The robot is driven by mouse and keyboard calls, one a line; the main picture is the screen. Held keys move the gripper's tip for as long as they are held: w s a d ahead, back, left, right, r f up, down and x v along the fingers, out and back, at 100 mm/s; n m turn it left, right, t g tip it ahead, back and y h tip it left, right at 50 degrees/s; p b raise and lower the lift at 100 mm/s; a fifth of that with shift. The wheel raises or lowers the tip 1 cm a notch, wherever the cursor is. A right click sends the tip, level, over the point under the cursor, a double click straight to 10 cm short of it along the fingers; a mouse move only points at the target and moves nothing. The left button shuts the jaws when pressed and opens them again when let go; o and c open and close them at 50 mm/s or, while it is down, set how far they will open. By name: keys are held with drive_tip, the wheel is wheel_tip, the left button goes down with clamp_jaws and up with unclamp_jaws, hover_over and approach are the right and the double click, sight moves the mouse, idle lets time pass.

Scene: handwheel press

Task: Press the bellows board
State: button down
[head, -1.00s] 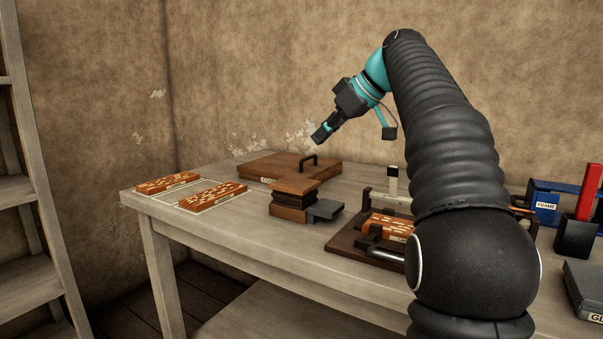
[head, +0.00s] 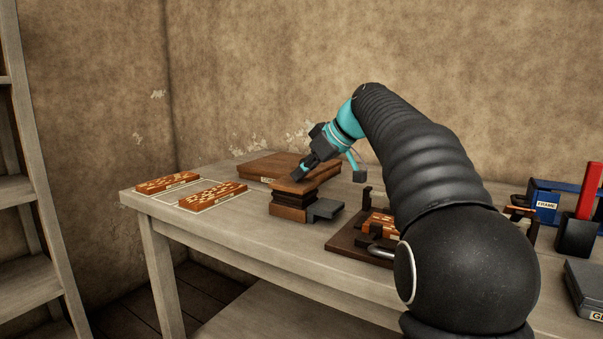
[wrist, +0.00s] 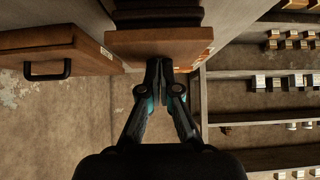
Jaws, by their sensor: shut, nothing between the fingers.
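The bellows is a small wooden block with a brown top board (head: 297,186), dark folds under it and a grey nozzle-like piece (head: 325,208) on its right. It stands on the table behind the front edge. My gripper (head: 296,177) is shut and empty, pointing down and left, with its tips at the top board. In the wrist view the shut fingertips (wrist: 166,62) overlap the near edge of the board (wrist: 160,43). I cannot tell for certain whether they touch it.
A wooden case (head: 262,164) with a black handle (wrist: 47,70) lies close behind the bellows. Two patterned blocks (head: 212,195) lie at the table's left end. A dark press base (head: 346,241) with another block stands right of the bellows, partly hidden by my arm. Blue and red items stand farther right.

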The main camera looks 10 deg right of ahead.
sight(303, 183)
drive_tip(key=shift+f+b, duration=1.2)
drive_tip(key=shift+f, duration=0.45)
wheel_tip(303, 183, up, 5)
drive_tip(key=p, duration=0.3)
drive_tip(key=v, duration=1)
drive_tip(key=shift+f, duration=0.1)
